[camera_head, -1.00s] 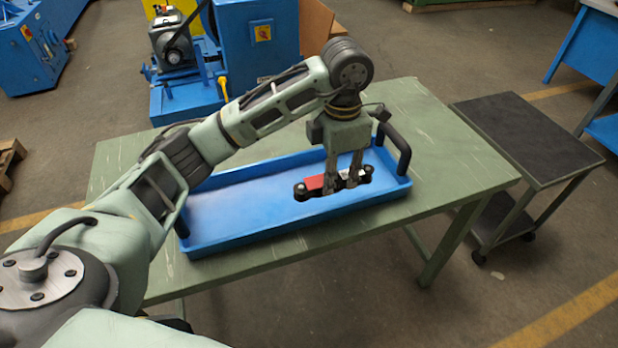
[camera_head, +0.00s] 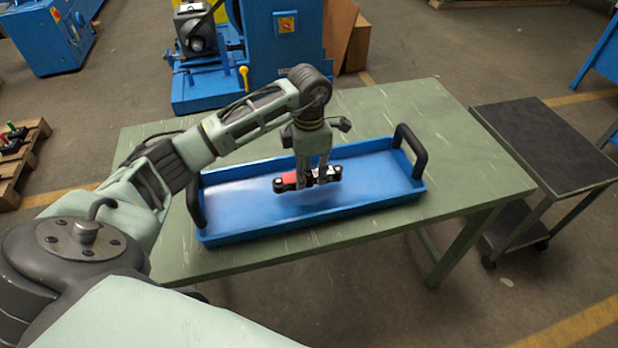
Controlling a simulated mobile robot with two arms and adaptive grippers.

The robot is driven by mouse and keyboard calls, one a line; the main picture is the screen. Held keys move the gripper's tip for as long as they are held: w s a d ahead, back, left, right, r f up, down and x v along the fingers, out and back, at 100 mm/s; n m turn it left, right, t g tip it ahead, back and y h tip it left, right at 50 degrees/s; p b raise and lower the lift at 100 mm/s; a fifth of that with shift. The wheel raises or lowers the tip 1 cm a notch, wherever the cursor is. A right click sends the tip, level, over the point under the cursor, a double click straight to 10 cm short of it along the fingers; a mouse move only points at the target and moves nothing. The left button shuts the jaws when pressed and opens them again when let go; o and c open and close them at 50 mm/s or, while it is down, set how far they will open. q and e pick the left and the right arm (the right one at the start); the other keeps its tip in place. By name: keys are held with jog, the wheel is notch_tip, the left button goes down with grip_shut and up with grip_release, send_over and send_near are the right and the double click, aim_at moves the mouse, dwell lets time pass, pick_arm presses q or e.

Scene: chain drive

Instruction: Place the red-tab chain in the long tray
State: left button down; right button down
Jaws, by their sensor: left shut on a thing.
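The red-tab chain (camera_head: 289,180) is a short black chain with a red part on its left and a pale part on its right. My left gripper (camera_head: 312,179) points down and is shut on the chain near its middle, its fingers hiding part of it. The chain is held level over the middle of the long blue tray (camera_head: 240,228), within its outline. A darker patch on the tray floor below suggests a small gap. The tray stands on the green table and has black handles at both ends. My right gripper is out of view.
The green table (camera_head: 440,120) has free room behind and right of the tray. A dark-topped cart (camera_head: 545,140) stands at the right. A blue machine (camera_head: 280,50) stands behind the table. A wooden pallet (camera_head: 25,155) at far left carries small dark items with red and green parts.

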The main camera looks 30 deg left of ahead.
aim_at(309, 175)
pick_arm(q)
notch_tip(309, 175, down, 2)
jog(key=shift+f+p, duration=0.2)
jog(key=shift+p, duration=0.1)
jog(key=shift+f, duration=0.4)
jog(key=c, duration=1.9)
grip_release()
jog(key=shift+f, duration=0.15)
jog(key=o, duration=0.5)
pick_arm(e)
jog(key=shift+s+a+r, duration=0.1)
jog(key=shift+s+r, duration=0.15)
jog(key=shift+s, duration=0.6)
